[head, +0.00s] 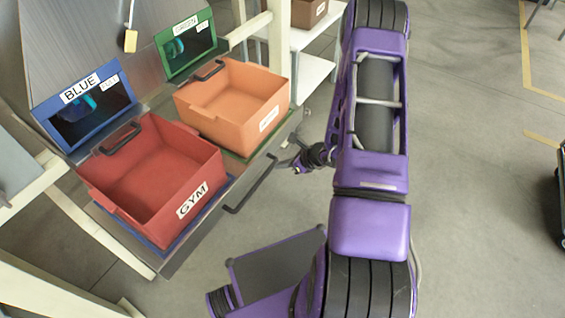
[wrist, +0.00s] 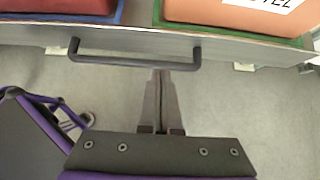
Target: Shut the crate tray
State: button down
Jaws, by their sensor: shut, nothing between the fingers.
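The crate tray (head: 212,212) is a grey metal drawer, pulled out from the frame, with a red crate (head: 150,168) marked GYM and an orange crate (head: 235,95) on it. Its dark bar handle (head: 236,209) runs along the front edge; it also crosses the top of the wrist view (wrist: 110,60). My gripper (wrist: 161,72) is shut and empty, its tips at the bar's lower edge near its middle in the wrist view. I cannot tell whether they touch. In the head view my gripper (head: 298,168) is small and dark, just off the tray front.
Behind the crates stand a blue bay (head: 85,104) labelled BLUE and a green bay (head: 187,44) labelled GREEN. A pale tag (head: 131,40) hangs above. White frame legs flank the tray. A white shelf (head: 314,72) stands behind. The floor to the right is open.

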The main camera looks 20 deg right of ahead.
aim_at(255, 164)
jog(key=w+a+f, duration=0.1)
jog(key=w, duration=0.1)
jog(key=w+a+f, duration=0.3)
jog(key=w, duration=0.1)
jog(key=shift+a+f, duration=0.2)
jog(key=shift+w+a, duration=0.25)
jog(key=shift+w, duration=0.2)
